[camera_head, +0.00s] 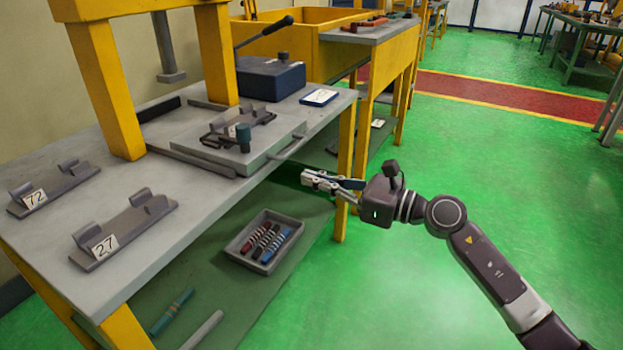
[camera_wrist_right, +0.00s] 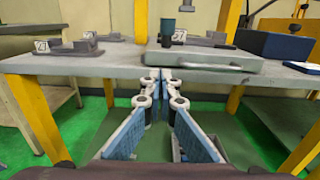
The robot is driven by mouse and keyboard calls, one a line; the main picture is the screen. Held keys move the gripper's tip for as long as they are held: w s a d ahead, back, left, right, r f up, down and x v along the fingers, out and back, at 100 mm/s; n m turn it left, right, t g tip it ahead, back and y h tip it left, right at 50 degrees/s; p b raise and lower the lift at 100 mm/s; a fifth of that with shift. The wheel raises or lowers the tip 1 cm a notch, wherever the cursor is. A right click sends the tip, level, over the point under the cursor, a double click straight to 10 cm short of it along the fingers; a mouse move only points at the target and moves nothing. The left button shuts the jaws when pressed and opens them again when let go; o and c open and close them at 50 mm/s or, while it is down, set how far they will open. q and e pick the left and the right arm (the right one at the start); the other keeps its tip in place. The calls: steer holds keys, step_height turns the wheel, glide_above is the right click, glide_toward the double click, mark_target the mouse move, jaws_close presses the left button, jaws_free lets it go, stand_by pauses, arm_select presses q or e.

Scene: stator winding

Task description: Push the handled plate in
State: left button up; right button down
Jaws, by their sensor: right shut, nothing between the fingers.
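The handled plate (camera_head: 225,143) is a flat grey plate lying on the workbench (camera_head: 75,235), with a bar handle (camera_head: 287,148) on its front side at the bench edge. It carries a dark fixture and a dark green cylinder (camera_head: 243,138). In the right wrist view the plate (camera_wrist_right: 190,62) and its handle (camera_wrist_right: 205,63) are ahead and slightly right of the fingers. My right gripper (camera_head: 308,178) is shut and empty, in front of the bench edge, beside and apart from the handle. In the right wrist view its fingertips (camera_wrist_right: 162,72) meet. My left gripper is not in view.
Cradles marked 72 (camera_head: 55,187) and 27 (camera_head: 125,232) stand on the bench's left part. A yellow press frame (camera_head: 105,80) and a blue-grey box with a lever (camera_head: 270,78) stand behind. A tray (camera_head: 262,240) is on the lower shelf. Green floor (camera_head: 450,150) at right is free.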

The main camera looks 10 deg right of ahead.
mark_target(256, 162)
steer(key=x, duration=1.1)
steer(key=shift+w+a+b, duration=0.25)
steer(key=shift+a+b, duration=0.05)
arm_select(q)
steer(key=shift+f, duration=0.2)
